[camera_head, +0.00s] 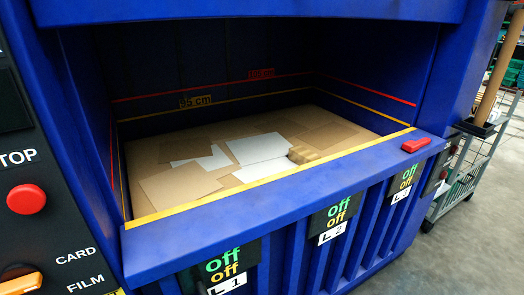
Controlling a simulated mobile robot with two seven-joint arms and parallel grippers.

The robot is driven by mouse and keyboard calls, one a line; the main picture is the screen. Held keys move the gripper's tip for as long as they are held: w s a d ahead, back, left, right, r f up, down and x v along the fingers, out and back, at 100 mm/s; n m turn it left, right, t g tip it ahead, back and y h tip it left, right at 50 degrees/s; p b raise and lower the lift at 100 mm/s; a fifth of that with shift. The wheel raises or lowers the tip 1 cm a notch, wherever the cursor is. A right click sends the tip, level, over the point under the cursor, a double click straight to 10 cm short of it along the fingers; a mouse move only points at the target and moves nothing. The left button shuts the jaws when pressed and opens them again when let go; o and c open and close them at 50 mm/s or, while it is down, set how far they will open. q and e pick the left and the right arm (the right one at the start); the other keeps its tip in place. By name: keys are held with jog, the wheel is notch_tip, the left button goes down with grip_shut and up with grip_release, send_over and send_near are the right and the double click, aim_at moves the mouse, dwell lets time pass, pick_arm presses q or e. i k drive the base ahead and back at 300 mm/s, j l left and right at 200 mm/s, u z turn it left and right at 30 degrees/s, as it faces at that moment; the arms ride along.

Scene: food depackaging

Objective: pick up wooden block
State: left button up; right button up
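A small tan, wood-coloured block (303,154) lies inside the blue bin of the machine, right of the middle and close to the front edge. It looks ridged or stepped, and its fine shape is too small to tell. It rests on or beside white and brown sheets. The yellow-striped front rim passes just in front of it. Neither of my grippers is in view.
Flat brown cardboard (180,186) and white sheets (258,148) cover the bin floor. The blue front ledge (280,197) carries a red piece (415,145) at its right. A red button (26,199) is on the left panel. A wire cart (470,160) stands at the right.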

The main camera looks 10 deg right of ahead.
aim_at(300, 155)
jog(key=i+l+u, duration=0.15)
jog(key=l, duration=0.35)
jog(key=i+l+u, duration=0.15)
jog(key=l, duration=0.35)
jog(key=i+l+u, duration=0.15)
jog(key=l, duration=0.4)
jog(key=l+u, duration=0.15)
jog(key=l, duration=0.35)
jog(key=i, duration=0.05)
